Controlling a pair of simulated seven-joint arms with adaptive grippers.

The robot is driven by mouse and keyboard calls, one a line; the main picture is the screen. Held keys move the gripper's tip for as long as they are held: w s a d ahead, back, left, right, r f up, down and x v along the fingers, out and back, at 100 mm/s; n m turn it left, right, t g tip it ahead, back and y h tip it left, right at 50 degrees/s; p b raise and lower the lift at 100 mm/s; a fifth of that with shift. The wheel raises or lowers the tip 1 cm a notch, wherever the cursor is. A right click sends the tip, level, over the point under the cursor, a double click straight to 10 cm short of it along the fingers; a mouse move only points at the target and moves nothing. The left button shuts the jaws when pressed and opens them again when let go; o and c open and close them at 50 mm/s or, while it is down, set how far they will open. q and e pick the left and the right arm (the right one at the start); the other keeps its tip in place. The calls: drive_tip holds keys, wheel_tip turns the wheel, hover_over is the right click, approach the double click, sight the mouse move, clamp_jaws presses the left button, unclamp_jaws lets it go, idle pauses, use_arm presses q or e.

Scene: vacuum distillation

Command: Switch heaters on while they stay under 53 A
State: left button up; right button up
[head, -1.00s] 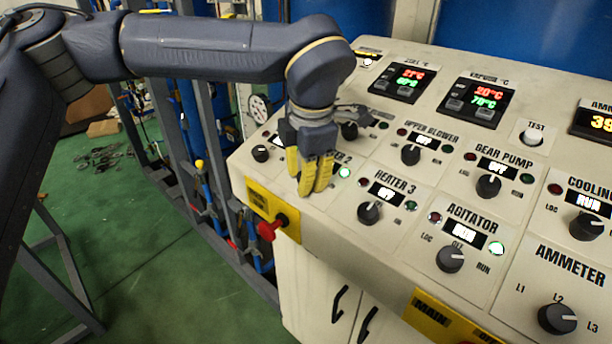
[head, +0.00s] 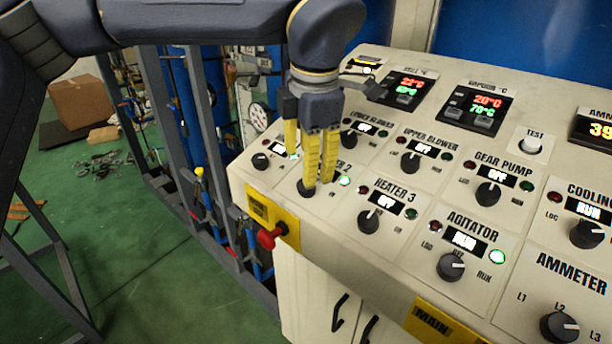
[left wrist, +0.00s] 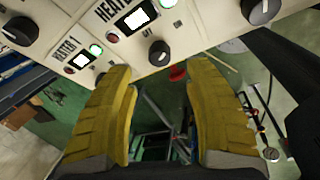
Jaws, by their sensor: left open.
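My left gripper (head: 319,187) is open and empty, pointing down at the Heater 2 panel in the head view. Its fingers partly cover the Heater 2 knob (head: 305,189) and hide that display; contact is unclear. The Heater 2 green lamp (head: 344,181) is lit. The Heater 2 knob (left wrist: 159,53) shows above the open fingers (left wrist: 160,105) in the left wrist view. The Heater 1 knob (head: 260,161) is at the left, with a green lamp lit by its display. The Heater 3 knob (head: 368,221) is below an OFF display (head: 385,197). The ammeter display (head: 598,130) begins with 39; the rest is cut off.
The ammeter selector (head: 558,327) is at the bottom right. The agitator knob (head: 450,267) and gear pump knob (head: 488,195) stand right of the heaters. A red emergency button (head: 267,239) projects from the panel's front edge.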

use_arm(q)
drive_tip(key=shift+v, duration=2.7)
